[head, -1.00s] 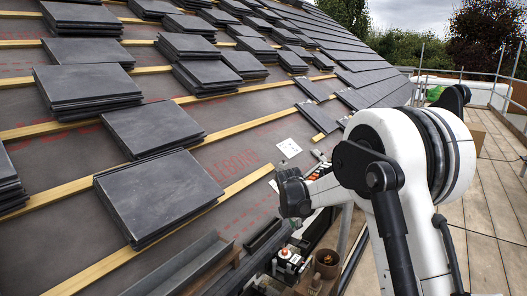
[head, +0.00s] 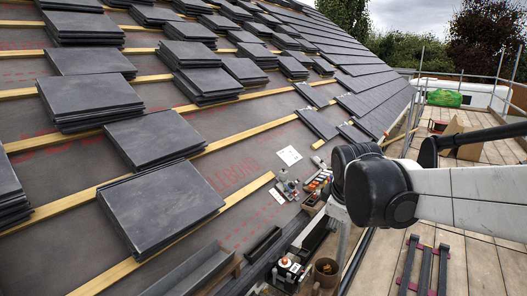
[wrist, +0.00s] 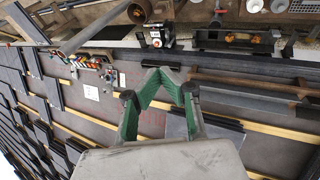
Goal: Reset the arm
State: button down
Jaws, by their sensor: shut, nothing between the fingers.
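My gripper (wrist: 160,82) shows in the wrist view, with green-lined fingers drawn together and nothing between them. It hangs above the roof membrane and battens, apart from the tiles. In the head view my white and black arm (head: 455,195) reaches in from the right edge, over the scaffold walkway. The gripper itself is not visible in the head view.
Stacks of dark tiles (head: 160,205) lie on the battened roof. Laid tiles (head: 385,85) cover the upper right. A tool ledge (head: 290,268) runs along the eave. Scaffold boards (head: 470,262) lie right, with a cardboard box (head: 462,140) and green bag (head: 444,98).

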jog(key=s+d+r+m+t+p, duration=0.1)
jog(key=s+d+m+p, duration=0.1)
jog(key=s+m, duration=0.9)
jog(key=s+p, duration=0.1)
jog(key=s, duration=0.9)
jog(key=shift+s+r+t+y+p, duration=0.2)
jog(key=shift+s+t+y+p, duration=0.1)
jog(key=shift+p, duration=0.1)
